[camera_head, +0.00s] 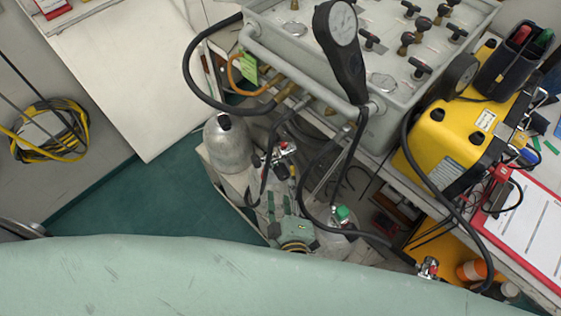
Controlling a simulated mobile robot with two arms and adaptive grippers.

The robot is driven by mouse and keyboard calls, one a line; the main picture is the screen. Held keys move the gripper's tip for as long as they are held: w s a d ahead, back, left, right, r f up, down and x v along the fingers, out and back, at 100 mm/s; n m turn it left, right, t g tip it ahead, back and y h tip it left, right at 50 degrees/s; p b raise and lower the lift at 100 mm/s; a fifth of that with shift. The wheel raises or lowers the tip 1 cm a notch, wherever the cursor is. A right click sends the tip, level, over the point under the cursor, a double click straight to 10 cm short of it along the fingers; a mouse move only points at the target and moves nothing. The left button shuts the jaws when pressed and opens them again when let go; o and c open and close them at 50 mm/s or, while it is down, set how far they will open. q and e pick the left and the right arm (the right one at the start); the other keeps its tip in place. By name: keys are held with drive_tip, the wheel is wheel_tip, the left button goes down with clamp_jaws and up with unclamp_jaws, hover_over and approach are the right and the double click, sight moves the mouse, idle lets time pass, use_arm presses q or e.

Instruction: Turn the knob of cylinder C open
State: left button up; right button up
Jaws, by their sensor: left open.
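Several gas cylinders stand below the panel. A grey cylinder (228,150) with a black top stands at the left of the group. A valve with red and metal parts (284,150) is right of it. A pale cylinder with a green knob (342,212) is further right, and another valve with red parts (428,267) is at the lower right. No letter is readable, so I cannot tell which is C. My left gripper (285,201) is open, its fingers pointing up the picture, below the red and metal valve and left of the green knob. Contact is unclear. My right gripper is not in view.
A grey panel (258,38) with gauges and several knobs is above the cylinders. Black hoses (190,62) loop around them. A yellow case (440,140) and a red clipboard (530,225) are at right. Green floor (150,205) is clear at left.

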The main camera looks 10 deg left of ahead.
sight(282, 179)
use_arm(q)
drive_tip(key=x, duration=0.7)
drive_tip(key=shift+r, duration=0.1)
drive_tip(key=shift+c, duration=0.4)
drive_tip(key=c, duration=1)
drive_tip(key=n+b, duration=0.1)
drive_tip(key=b, duration=0.1)
drive_tip(key=n+t+b, duration=0.1)
drive_tip(key=b, duration=0.2)
drive_tip(key=f+n+t+b, duration=0.1)
drive_tip(key=b, duration=0.2)
drive_tip(key=shift+a+n, duration=0.1)
drive_tip(key=shift+n, duration=0.3)
drive_tip(key=shift+r+n+t+b, duration=0.3)
drive_tip(key=shift+r+b, duration=0.05)
drive_tip(key=shift+b, duration=0.15)
drive_tip(key=shift+c, duration=0.2)
